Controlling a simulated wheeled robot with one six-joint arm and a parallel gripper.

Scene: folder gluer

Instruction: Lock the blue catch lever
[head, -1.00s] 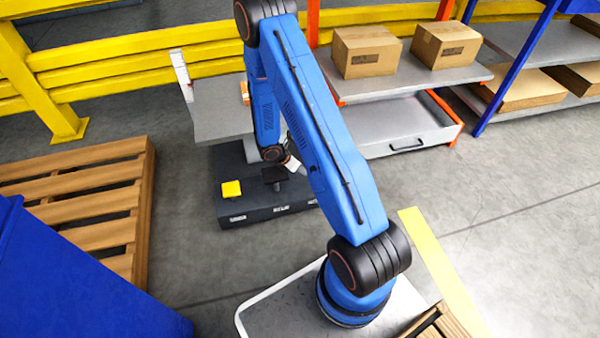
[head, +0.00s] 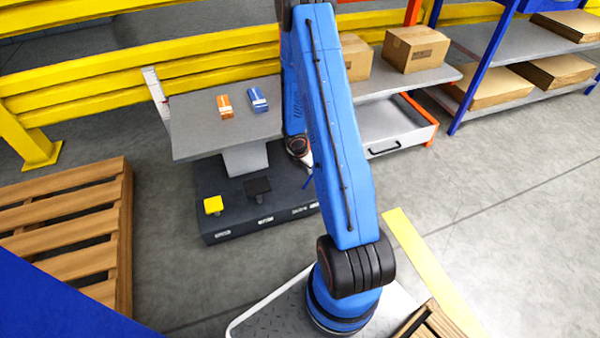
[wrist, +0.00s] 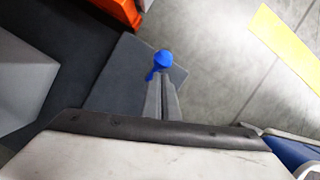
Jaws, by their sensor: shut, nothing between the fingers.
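The blue catch lever (wrist: 161,61) shows in the wrist view as a rounded blue knob on a short stem, near the corner of a dark base. My gripper (wrist: 161,84) is shut and empty. Its fingertips point at the lever and overlap its lower end in this view; I cannot tell whether they touch it. In the head view a thin blue piece, apparently the lever (head: 307,181), shows at the right of the dark base (head: 225,229). My arm hides part of that area and the fingers are not clear there.
The dark base carries a yellow block (head: 213,205), a black piece (head: 257,187) and a grey table (head: 190,140) with an orange box (head: 225,106) and a blue box (head: 258,100). A wooden pallet (head: 75,235) lies left. Open floor (head: 450,190) is to the right.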

